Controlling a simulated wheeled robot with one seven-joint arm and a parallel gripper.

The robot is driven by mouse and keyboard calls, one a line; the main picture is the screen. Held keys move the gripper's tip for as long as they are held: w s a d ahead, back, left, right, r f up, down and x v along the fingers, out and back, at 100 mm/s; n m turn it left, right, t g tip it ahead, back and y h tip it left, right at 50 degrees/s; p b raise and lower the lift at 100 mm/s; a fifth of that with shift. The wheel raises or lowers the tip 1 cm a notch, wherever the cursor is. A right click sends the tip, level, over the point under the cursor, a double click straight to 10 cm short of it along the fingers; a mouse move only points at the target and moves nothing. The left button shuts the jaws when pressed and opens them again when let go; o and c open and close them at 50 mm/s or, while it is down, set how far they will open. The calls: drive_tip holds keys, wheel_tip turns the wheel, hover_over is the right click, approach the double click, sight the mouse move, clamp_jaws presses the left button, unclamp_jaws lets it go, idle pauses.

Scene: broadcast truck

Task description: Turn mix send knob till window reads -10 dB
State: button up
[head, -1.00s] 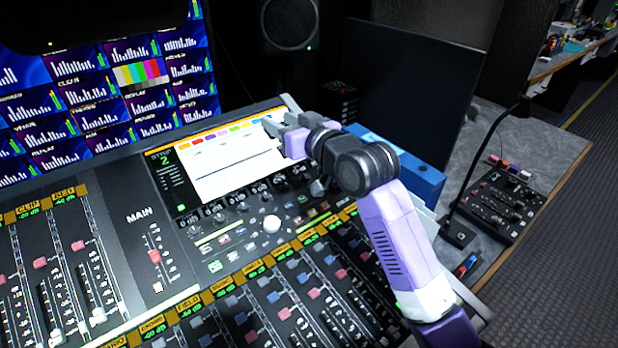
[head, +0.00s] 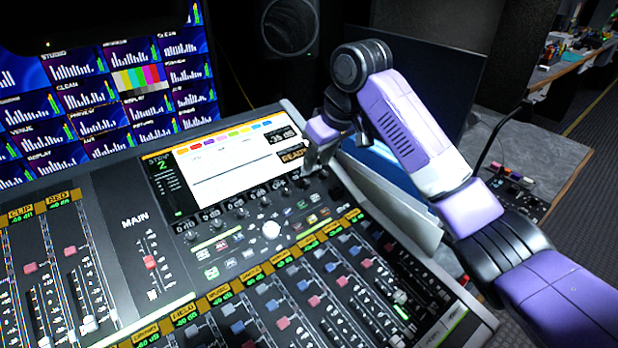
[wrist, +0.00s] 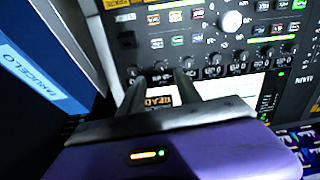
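The mixing console's screen (head: 235,165) is lit, with a small window (head: 284,139) at its upper right that seems to read -35 dB, above an orange READY label (head: 293,155). A row of small dark knobs runs below the screen; its right-end knob (head: 305,182) is close to my gripper (head: 316,168). In the wrist view, my gripper (wrist: 160,82) has its two fingers apart, pointing down at the panel, with a dark knob (wrist: 159,72) showing between or just beyond the tips. I cannot tell whether they touch it. The READY label (wrist: 158,101) shows between the fingers.
A dark monitor (head: 420,75) and a speaker (head: 290,25) are behind.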

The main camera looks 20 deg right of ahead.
sight(307, 182)
drive_tip(key=x, duration=0.7)
drive_tip(key=shift+f, duration=0.15)
clamp_jaws()
